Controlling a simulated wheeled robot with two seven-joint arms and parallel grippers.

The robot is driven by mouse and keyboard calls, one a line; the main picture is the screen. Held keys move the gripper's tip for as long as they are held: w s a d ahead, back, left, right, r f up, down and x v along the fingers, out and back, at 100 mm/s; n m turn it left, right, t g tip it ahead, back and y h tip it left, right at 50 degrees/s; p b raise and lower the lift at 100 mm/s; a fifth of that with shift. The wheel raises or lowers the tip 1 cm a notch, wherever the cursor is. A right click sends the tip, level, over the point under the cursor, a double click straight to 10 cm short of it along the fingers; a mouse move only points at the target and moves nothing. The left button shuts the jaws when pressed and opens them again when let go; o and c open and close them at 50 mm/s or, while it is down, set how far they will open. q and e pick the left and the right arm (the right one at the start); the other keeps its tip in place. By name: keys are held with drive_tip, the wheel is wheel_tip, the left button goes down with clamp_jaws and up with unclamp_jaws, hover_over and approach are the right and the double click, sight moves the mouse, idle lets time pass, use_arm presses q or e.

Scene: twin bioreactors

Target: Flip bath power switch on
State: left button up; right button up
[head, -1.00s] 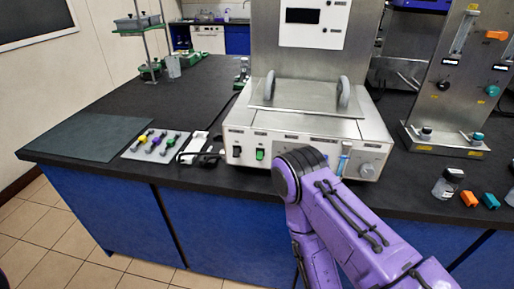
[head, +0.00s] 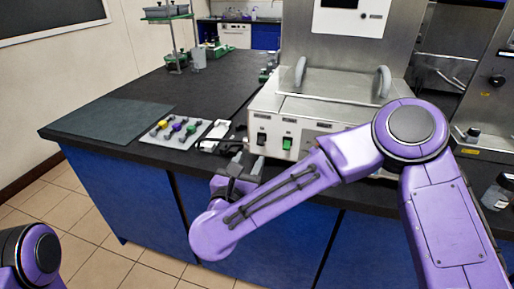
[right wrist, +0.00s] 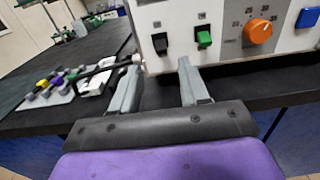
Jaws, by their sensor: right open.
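The steel water bath (head: 335,84) stands on the dark bench, its lid carrying two grey handles. Its front panel has a black rocker switch (head: 261,139) at the left and a green rocker switch (head: 287,143) beside it. Labels are too small to read. Both switches show in the right wrist view, black (right wrist: 160,43) and green (right wrist: 204,37), just beyond the fingertips. My right gripper (head: 245,164) is open and empty, in front of the panel's left end and apart from it. My left gripper is not in view; only part of my left arm shows.
An orange knob (right wrist: 258,31) and a blue part (right wrist: 308,17) lie right of the switches. A tray (head: 159,138) with coloured items and a white-and-black item (head: 214,136) lie left of the bath. A dark mat (head: 105,119) covers the bench's left end.

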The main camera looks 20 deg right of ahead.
sight(259, 143)
drive_tip(key=p+x, duration=0.1)
drive_tip(key=x, duration=0.6)
drive_tip(key=shift+w+d, duration=0.1)
drive_tip(key=shift+f, duration=0.1)
clamp_jaws()
